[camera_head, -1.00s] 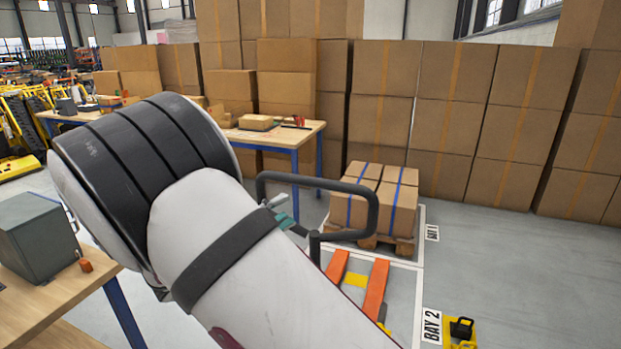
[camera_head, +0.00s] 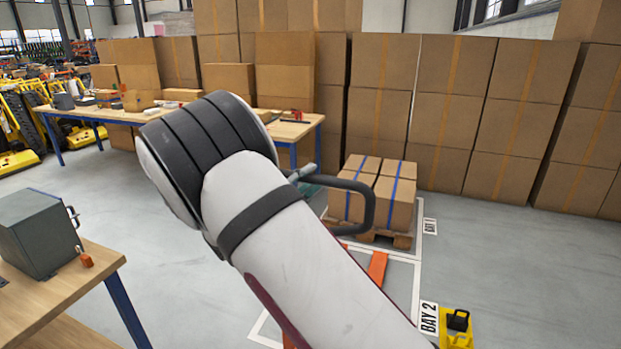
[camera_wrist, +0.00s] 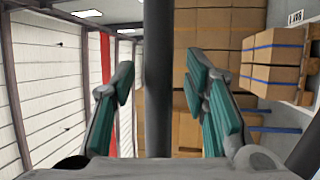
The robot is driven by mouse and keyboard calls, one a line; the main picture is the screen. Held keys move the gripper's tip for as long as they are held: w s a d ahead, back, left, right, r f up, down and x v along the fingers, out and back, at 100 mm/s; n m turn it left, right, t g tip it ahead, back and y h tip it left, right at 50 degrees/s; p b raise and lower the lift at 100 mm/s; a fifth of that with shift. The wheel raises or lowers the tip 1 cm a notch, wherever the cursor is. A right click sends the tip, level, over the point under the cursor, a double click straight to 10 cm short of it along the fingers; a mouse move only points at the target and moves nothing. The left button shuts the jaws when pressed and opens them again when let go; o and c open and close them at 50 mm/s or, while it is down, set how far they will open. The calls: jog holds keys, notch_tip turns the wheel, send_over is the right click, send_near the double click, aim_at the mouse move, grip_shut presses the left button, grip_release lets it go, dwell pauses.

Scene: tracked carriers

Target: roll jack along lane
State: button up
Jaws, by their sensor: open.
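The pallet jack shows its dark loop handle (camera_head: 369,208) and an orange fork (camera_head: 377,268) in the head view; my arm hides much of it. My gripper (camera_wrist: 161,78) is open in the wrist view, with teal pads on both sides. A dark handle bar (camera_wrist: 157,60) runs between the fingers, with a gap on each side. In the head view only a bit of my gripper (camera_head: 312,184) shows past my arm, at the handle's left part. The lane is outlined in white on the floor, with a BAY 2 label (camera_head: 429,318) at its right.
A pallet of strapped cartons (camera_head: 395,200) stands beyond the forks. A wall of stacked boxes (camera_head: 450,120) closes the back. A wooden workbench (camera_head: 302,127) stands behind my arm, and a table with a grey box (camera_head: 40,235) is at the left. Floor at right is open.

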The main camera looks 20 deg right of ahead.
jog(key=shift+w+d+r, duration=0.1)
jog(key=shift+w+d, duration=0.2)
jog(key=shift+d, duration=0.15)
grip_shut()
